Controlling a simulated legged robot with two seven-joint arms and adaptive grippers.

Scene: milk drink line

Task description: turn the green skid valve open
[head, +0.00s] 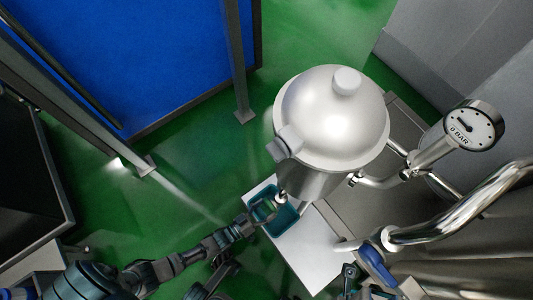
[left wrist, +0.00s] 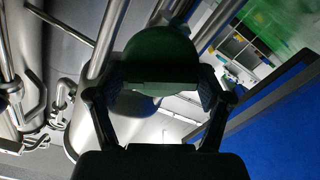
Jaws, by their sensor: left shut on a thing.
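The green valve handle (left wrist: 160,60) shows in the left wrist view as a dark, rounded piece between the two fingers of my left gripper (left wrist: 158,88). The fingers press on it from both sides. In the head view, my left gripper (head: 264,209) reaches in from the lower left to a teal-green piece (head: 281,221) just below the silver tank. The gripper covers part of this piece, so the angle of the handle is hard to tell. Dark parts at the bottom edge of the head view may be my right gripper (head: 352,281); its jaws are unclear.
The domed silver tank (head: 330,115) stands just behind the left gripper. A gauge (head: 471,128) reading 0 bar, shiny pipes (head: 465,210) and a blue handle (head: 377,265) crowd the right side. A white surface (head: 308,250) lies below. Green floor is free at left.

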